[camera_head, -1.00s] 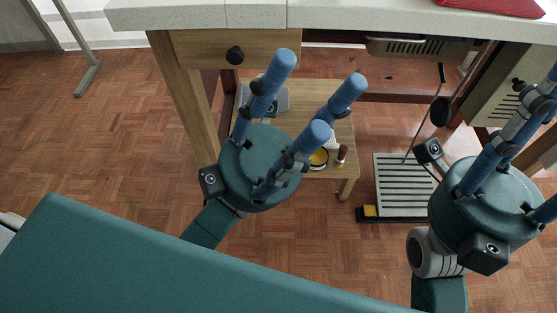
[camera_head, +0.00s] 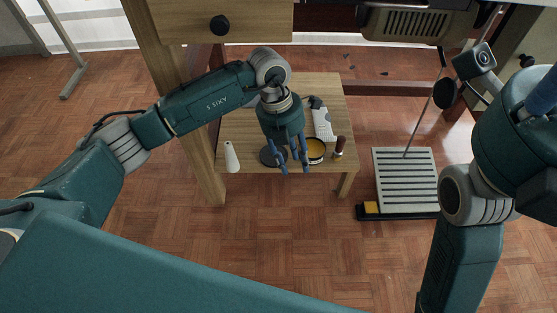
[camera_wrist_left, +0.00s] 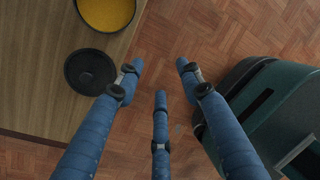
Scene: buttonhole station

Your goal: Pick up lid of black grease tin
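The black lid is a dark flat disc (camera_head: 268,157) lying on a low wooden table, just left of my left gripper's fingers. It shows whole in the left wrist view (camera_wrist_left: 90,72). The open black tin with yellow-orange grease (camera_head: 315,151) stands to its right, partly behind the fingers; it is cut by the top edge of the wrist view (camera_wrist_left: 105,12). My left gripper (camera_head: 292,164) has its blue fingers apart and empty, pointing down, beside the lid; I see no contact. My right gripper (camera_head: 541,97) is mostly cut off at the right edge, so its opening is unclear.
On the low table (camera_head: 242,120) are a white tapered object (camera_head: 231,157), a pale ridged object (camera_head: 323,124) and a small brown-handled item (camera_head: 339,146). A slatted treadle (camera_head: 405,180) stands right on the floor. A wooden drawer (camera_head: 190,20) overhangs behind. Floor in front is clear.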

